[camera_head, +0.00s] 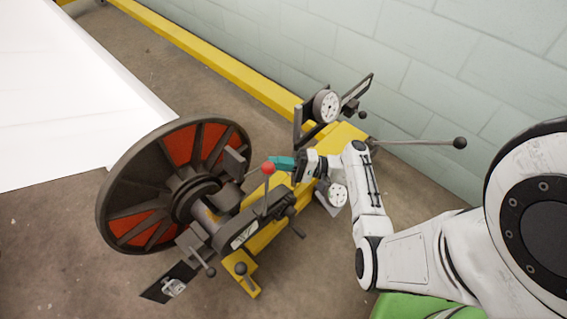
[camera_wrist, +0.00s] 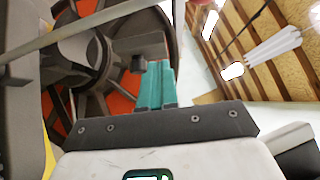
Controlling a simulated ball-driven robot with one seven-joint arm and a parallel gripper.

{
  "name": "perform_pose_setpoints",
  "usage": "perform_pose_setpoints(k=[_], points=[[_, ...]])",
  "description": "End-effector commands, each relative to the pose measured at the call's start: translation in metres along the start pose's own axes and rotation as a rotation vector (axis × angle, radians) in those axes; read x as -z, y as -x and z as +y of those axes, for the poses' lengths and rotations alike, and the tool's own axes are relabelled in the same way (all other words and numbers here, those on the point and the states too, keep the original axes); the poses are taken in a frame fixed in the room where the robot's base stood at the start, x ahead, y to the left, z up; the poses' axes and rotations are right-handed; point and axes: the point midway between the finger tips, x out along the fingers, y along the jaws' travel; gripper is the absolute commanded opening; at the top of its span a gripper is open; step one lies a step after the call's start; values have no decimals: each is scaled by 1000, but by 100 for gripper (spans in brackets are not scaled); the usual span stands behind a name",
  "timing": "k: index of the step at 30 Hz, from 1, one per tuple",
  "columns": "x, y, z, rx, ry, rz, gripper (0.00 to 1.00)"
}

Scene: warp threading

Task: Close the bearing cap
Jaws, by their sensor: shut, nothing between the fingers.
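My gripper (camera_head: 281,163) has teal fingers held together with nothing between them, just right of a red ball knob (camera_head: 268,168) on an upright lever. The fingers also show in the wrist view (camera_wrist: 155,88), pointing toward the large spoked wheel (camera_wrist: 103,20). A dark block (camera_head: 235,163), possibly the bearing cap, stands raised beside the wheel's hub and shaft. I cannot tell whether the fingers touch the knob. The shaft seat is partly hidden by the dark bracket (camera_head: 236,232).
The wheel with red-orange panels (camera_head: 180,145) fills the left. A long rod with a black ball (camera_head: 459,142) sticks out right. A pale block wall (camera_head: 400,60) stands behind.

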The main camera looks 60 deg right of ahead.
Motion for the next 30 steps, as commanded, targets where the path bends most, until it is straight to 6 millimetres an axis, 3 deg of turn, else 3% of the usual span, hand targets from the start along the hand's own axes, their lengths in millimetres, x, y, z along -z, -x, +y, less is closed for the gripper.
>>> perform_pose_setpoints(k=[3,10,24,30], points=[[-1,-22,0,-2,0,-4,0],[0,-48,0,-1,1,-1,0],[0,-55,0,-2,2,-1,0],[-10,-64,-5,-39,34,-3,0]])
